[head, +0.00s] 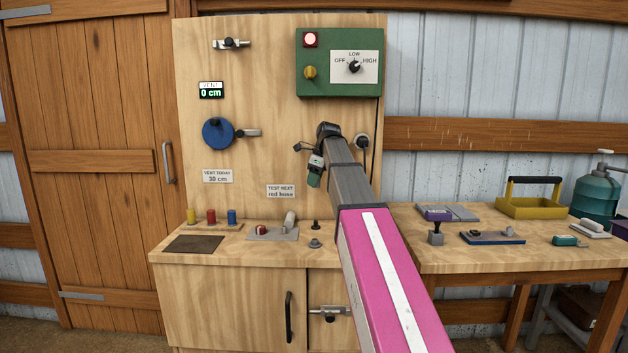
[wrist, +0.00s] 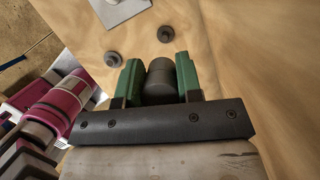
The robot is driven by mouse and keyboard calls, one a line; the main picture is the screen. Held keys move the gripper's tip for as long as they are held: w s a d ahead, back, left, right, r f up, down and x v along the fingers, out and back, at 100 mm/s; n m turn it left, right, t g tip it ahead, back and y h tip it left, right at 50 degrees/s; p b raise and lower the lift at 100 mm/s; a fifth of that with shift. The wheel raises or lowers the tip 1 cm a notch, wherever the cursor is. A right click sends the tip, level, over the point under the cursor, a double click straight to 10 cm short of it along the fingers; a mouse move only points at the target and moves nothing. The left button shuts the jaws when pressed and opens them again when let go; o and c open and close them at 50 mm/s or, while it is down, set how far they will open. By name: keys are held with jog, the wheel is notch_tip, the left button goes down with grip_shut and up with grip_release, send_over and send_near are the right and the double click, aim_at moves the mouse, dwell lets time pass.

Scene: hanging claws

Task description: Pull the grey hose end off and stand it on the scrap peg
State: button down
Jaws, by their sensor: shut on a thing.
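My gripper (head: 315,172) hangs in front of the wooden panel, above the bench, with its green fingers pointing down. In the wrist view my gripper (wrist: 160,85) is shut on a dark grey cylinder (wrist: 160,78), which looks like the grey hose end. It is held clear of the bench top. Two small round pegs stand on the bench: a dark one (head: 316,225) and a grey one (head: 315,243). They also show in the wrist view, one (wrist: 165,33) just beyond the fingers and one (wrist: 112,59) to the left. I cannot tell which is the scrap peg.
Left of the pegs is a grey plate (head: 262,235) with a red knob and lever, then yellow, red and blue pieces (head: 211,217) and a dark mat (head: 194,244). The panel bears a green control box (head: 318,82) and a blue disc (head: 217,132). A side table (head: 470,257) holds tools.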

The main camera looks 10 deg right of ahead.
send_over(312, 226)
jog(key=shift+s+d+f, duration=0.1)
jog(key=shift+f, duration=1.85)
jog(key=shift+s+d+f, duration=0.1)
jog(key=shift+d+f, duration=0.05)
jog(key=shift+f, duration=1.8)
jog(key=shift+s+d+f, duration=0.1)
jog(key=shift+f, duration=1.85)
jog(key=shift+f, duration=1.8)
jog(key=c, duration=0.7)
grip_release()
